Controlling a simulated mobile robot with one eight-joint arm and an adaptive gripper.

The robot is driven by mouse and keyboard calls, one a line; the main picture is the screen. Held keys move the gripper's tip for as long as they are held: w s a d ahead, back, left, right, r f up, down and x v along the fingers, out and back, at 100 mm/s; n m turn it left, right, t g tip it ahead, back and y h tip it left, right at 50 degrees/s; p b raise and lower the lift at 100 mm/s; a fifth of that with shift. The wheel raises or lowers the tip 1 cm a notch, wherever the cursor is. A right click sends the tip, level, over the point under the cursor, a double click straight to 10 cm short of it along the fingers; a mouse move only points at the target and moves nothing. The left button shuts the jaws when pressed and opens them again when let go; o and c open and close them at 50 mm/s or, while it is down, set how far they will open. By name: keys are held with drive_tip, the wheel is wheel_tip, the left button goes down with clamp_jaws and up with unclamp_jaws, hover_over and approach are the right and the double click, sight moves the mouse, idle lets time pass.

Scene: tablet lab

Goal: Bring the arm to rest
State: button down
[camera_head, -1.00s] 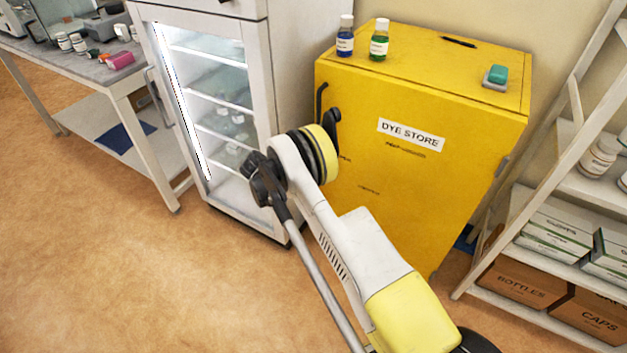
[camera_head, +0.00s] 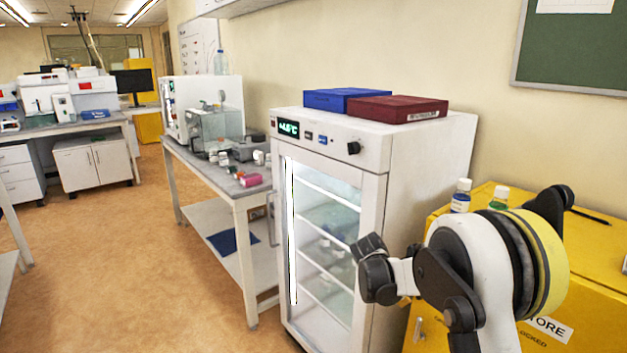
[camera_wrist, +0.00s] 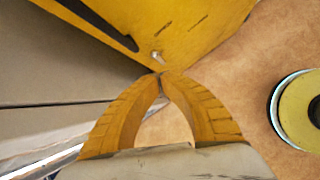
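My gripper (camera_wrist: 160,76) shows in the wrist view as two curved, ridged orange fingers. Their tips meet, and the gap behind them holds only floor in view; the gripper is shut and empty. It points toward the lower part of the yellow cabinet, apart from it as far as I can tell. In the head view my arm is folded, its joints showing large at the lower right before the yellow cabinet (camera_head: 595,245). The gripper itself cannot be made out there.
A white glass-door fridge (camera_head: 430,165) stands left of the cabinet, with a blue box (camera_head: 345,98) and a dark red box (camera_head: 397,108) on top. Two small bottles stand on the cabinet. A lab bench (camera_head: 205,175) is further left. Open floor (camera_head: 150,290) lies at the lower left.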

drive_tip(key=s+a+r+m+t+y, duration=0.25)
drive_tip(key=s+r+m, duration=0.55)
drive_tip(key=s+r, duration=0.7)
drive_tip(key=s+a+m+y, duration=0.1)
drive_tip(key=s+a+m, duration=0.1)
drive_tip(key=s+m, duration=0.4)
drive_tip(key=s+a+m+t+y, duration=0.1)
drive_tip(key=s+m, duration=0.4)
drive_tip(key=s, duration=0.9)
drive_tip(key=shift+a+r+m+y, duration=0.15)
drive_tip(key=shift+a+m+y, duration=0.25)
drive_tip(key=shift+a+y, duration=0.25)
drive_tip(key=shift+t, duration=0.25)
